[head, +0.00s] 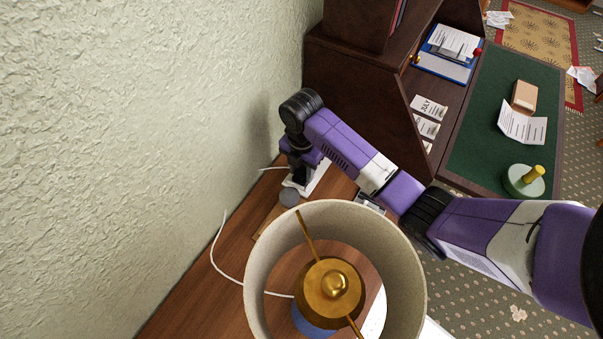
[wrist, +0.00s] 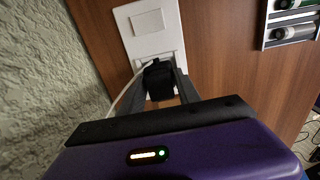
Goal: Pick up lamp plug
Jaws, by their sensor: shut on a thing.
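A black lamp plug (wrist: 158,80) sits at the lower end of a white socket plate (wrist: 147,20) on the wooden tabletop. My gripper (wrist: 160,90) is shut on the plug, with a finger on each side. A pale cord (wrist: 128,93) leads away to the left of the plug. In the head view, my gripper (head: 301,178) points down over the socket plate (head: 322,172), and the plug is hidden. The lamp's beige shade (head: 262,255) stands in front, with a white cord (head: 216,262) along the wall side. I cannot tell whether the plug is still in the socket.
A textured wall (head: 120,130) runs close along the left. A small grey round thing (head: 289,197) lies near my gripper. A dark wood desk with a green top (head: 480,125) stands beyond. A holder with cylinders (wrist: 292,32) is at upper right in the wrist view.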

